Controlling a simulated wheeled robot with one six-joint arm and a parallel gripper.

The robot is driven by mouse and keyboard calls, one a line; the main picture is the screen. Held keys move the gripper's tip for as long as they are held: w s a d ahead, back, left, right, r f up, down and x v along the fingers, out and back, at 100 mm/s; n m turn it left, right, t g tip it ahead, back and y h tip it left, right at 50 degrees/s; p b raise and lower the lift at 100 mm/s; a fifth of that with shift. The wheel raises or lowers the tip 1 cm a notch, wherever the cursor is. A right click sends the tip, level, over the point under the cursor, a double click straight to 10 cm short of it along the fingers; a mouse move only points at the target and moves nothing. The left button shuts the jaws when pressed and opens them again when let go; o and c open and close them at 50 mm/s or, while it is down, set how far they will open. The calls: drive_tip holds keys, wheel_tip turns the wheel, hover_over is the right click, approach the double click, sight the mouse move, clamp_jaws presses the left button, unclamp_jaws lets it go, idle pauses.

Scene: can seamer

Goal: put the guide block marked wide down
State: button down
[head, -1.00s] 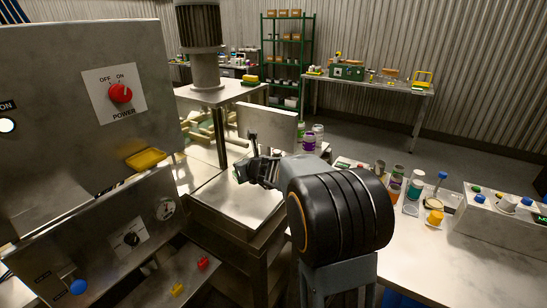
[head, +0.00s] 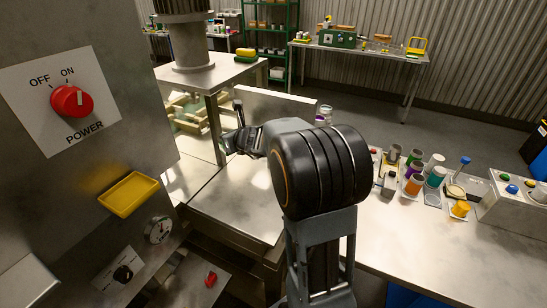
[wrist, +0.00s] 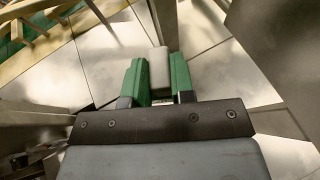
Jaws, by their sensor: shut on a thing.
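My gripper (wrist: 158,84) is shut on a pale grey block (wrist: 159,66), the guide block, between its two green fingers in the wrist view. Any marking on the block is not readable. In the head view my gripper (head: 232,144) is above the bare metal bed (head: 235,205) of the seamer, near the post and a low upright metal plate (head: 275,103). My arm partly hides the bed. In the wrist view, bare metal plates (wrist: 112,55) lie beneath the block, which appears held above them.
Pale rails (head: 186,112) are behind the post on the left. The control panel with a red power knob (head: 72,101) and yellow tray (head: 132,194) stands close on the left. Several jars (head: 414,183) crowd the right bench. The front of the bed is clear.

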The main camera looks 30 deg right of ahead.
drive_tip(key=s+d+f, duration=0.2)
drive_tip(key=d+f, duration=0.1)
drive_tip(key=s+d+f+p, duration=0.1)
drive_tip(key=s+d+f, duration=0.1)
drive_tip(key=d, duration=0.1)
drive_tip(key=s+d+f+p, duration=0.1)
drive_tip(key=s+d+f, duration=0.1)
drive_tip(key=d+f, duration=0.1)
drive_tip(key=shift+s+d+f, duration=0.15)
drive_tip(key=shift+d+f, duration=0.15)
drive_tip(key=shift+d, duration=0.1)
wheel_tip(320, 180, down, 3)
drive_tip(key=shift+s+d+r+p, duration=0.1)
drive_tip(key=shift+d+p, duration=0.05)
drive_tip(key=shift+p, duration=0.25)
drive_tip(key=shift+f, duration=0.3)
drive_tip(key=shift+f, duration=0.2)
drive_tip(key=c, duration=1)
unclamp_jaws()
drive_tip(key=shift+o, duration=0.2)
drive_tip(key=shift+r, duration=0.15)
